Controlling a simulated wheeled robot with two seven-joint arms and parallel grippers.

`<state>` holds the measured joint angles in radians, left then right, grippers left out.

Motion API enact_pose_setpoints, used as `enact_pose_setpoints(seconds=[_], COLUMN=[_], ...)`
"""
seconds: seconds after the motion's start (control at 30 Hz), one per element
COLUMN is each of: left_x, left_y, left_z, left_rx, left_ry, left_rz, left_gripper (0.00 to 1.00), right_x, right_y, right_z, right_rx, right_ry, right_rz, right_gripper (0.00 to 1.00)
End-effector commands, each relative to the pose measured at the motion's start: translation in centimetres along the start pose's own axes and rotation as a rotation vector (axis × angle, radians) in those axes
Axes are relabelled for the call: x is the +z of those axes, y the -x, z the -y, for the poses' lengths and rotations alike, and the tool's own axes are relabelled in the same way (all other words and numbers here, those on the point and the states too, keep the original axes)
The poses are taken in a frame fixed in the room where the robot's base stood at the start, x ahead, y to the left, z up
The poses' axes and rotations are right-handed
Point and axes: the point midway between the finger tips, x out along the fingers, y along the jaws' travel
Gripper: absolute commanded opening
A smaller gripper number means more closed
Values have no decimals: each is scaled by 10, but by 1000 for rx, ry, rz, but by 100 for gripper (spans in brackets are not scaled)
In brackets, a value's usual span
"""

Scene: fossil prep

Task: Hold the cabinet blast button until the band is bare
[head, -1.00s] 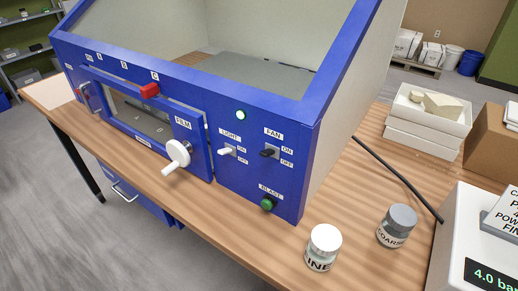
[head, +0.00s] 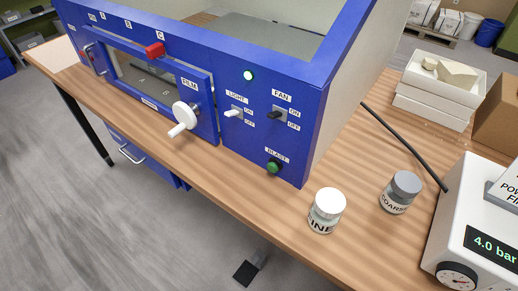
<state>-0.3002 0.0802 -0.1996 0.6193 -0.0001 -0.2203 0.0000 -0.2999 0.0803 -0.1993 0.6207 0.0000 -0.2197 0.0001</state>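A white film knob (head: 185,115) sits at the window's right. A round lamp (head: 249,75) glows pale green above the LIGHT switch (head: 234,113) and FAN switch (head: 279,115). Neither of my grippers can be made out in this view.
A FINE jar (head: 328,212) and COARSE jar (head: 401,192) stand right of the cabinet. A white unit (head: 480,215) reads 4.0 bar, with a black hose (head: 405,145) nearby. White trays (head: 435,90) hold pale blocks. A small dark object (head: 247,271), unclear, shows below the table edge.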

Motion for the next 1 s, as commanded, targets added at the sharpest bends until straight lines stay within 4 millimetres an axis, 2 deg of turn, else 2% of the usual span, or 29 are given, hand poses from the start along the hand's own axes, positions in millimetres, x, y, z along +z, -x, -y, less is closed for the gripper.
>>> enact_pose_setpoints(seconds=[0.47,0.7,0.73,1.0], left_x=[0,0,0,1], left_y=[0,0,0,0], left_z=[0,0,0,0], left_rx=[0,0,0,0], left_ry=[0,0,0,-1], left_rz=[1,1,1,1], left_gripper=[47,47,47,47], right_x=[1,0,0,0], right_y=[0,0,0,0], right_z=[-2,-2,-2,-2], right_rx=[2,2,2,2], right_ry=[0,0,0,0], right_rz=[0,0,0,0], right_gripper=[40,2,0,0])
